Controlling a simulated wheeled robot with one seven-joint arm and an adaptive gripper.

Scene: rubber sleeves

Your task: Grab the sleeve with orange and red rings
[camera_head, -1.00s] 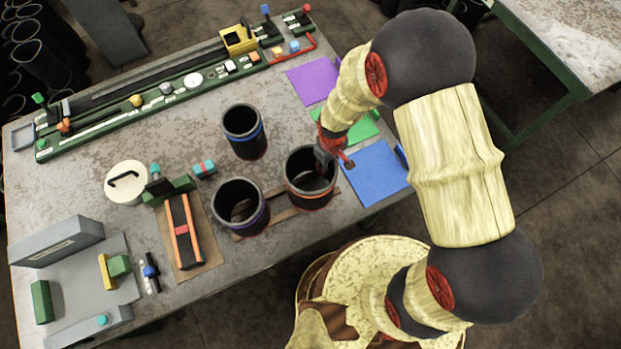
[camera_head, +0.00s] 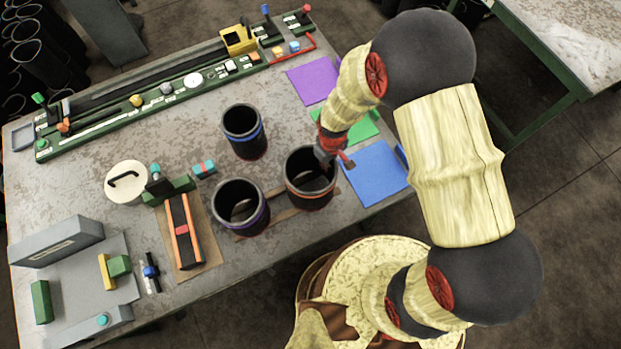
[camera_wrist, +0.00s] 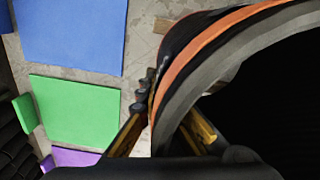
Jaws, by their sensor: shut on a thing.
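The black sleeve with an orange ring (camera_head: 303,194) stands at the table's front middle, open end up. A red ring is hard to make out near its base. In the wrist view its orange band (camera_wrist: 190,60) and grey rim fill the upper right. My gripper (camera_head: 327,163) is at the sleeve's right rim, shut on its wall. The wrist view shows one finger of my gripper (camera_wrist: 167,122) outside the wall and the other inside. I cannot tell whether the sleeve is clear of the surface.
A purple-ringed sleeve (camera_head: 240,207) stands close at the left, and a blue-ringed sleeve (camera_head: 243,132) behind. Blue (camera_head: 368,175), green (camera_head: 352,127) and purple (camera_head: 313,80) mats lie to the right. A strip (camera_head: 262,223) lies beneath the front sleeves.

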